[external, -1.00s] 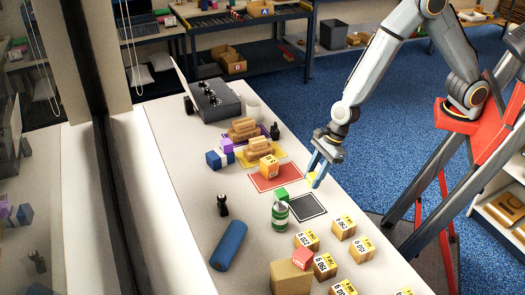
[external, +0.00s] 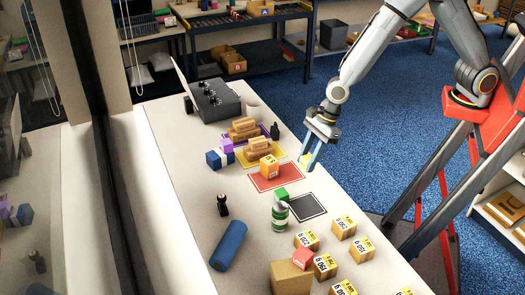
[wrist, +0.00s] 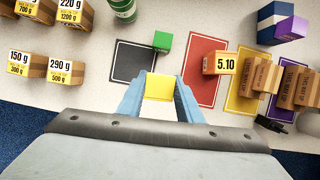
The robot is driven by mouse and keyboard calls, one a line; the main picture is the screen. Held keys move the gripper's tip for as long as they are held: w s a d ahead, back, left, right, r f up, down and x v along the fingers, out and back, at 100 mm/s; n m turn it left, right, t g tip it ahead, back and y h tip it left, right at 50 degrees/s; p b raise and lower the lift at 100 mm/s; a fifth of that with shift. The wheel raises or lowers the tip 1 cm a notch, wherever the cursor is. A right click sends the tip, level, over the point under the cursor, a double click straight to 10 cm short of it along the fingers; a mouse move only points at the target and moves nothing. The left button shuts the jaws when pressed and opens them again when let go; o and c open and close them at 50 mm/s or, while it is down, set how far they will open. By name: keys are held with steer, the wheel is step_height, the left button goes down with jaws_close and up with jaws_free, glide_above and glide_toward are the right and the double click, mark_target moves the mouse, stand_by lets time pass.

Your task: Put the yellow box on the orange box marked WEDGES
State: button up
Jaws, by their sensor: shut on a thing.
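My gripper (external: 310,164) is shut on the yellow box (wrist: 159,88), which sits between its two blue fingers in the wrist view. In the external view the yellow box (external: 305,160) shows partly behind the fingers, near the table's right edge. An orange box (external: 269,165) stands on the red mat, to the left of my gripper.
The red mat (external: 289,183) lies between a black mat (external: 308,207) and a yellow mat (external: 276,149) with stacked brown cartons. A green cube (external: 281,193) and a green can (external: 280,213) stand nearby. Several weight-marked cartons (external: 343,228) are at the front.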

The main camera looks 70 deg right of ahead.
steer(key=shift+n+g, duration=0.3)
steer(key=shift+n, duration=0.6)
steer(key=w+b, duration=0.1)
steer(key=w, duration=0.1)
steer(key=w+r+b, duration=0.1)
steer(key=w+b, duration=0.1)
steer(key=w, duration=0.1)
steer(key=w+a+b, duration=0.1)
steer(key=w+b, duration=0.1)
steer(key=shift+w+a+r, duration=0.1)
steer(key=shift+w+r, duration=0.1)
steer(key=shift+r, duration=0.15)
steer(key=w+d+r+n+b, duration=0.1)
steer(key=w+d+r+b, duration=0.3)
steer(key=w, duration=0.3)
steer(key=shift+d+r+n+g+b, duration=0.2)
steer(key=shift+d+n+g+b, duration=0.2)
steer(key=shift+b, duration=0.5)
steer(key=p, duration=0.2)
glide_toward(266, 162)
steer(key=shift+x, duration=2.7)
steer(key=shift+s+f, duration=0.1)
steer(key=o, duration=1)
steer(key=shift+f, duration=0.1)
steer(key=shift+o, duration=0.2)
steer(key=b+v, duration=0.2)
steer(key=v, duration=1)
steer(key=shift+r+b, duration=0.2)
steer(key=shift+b, duration=0.1)
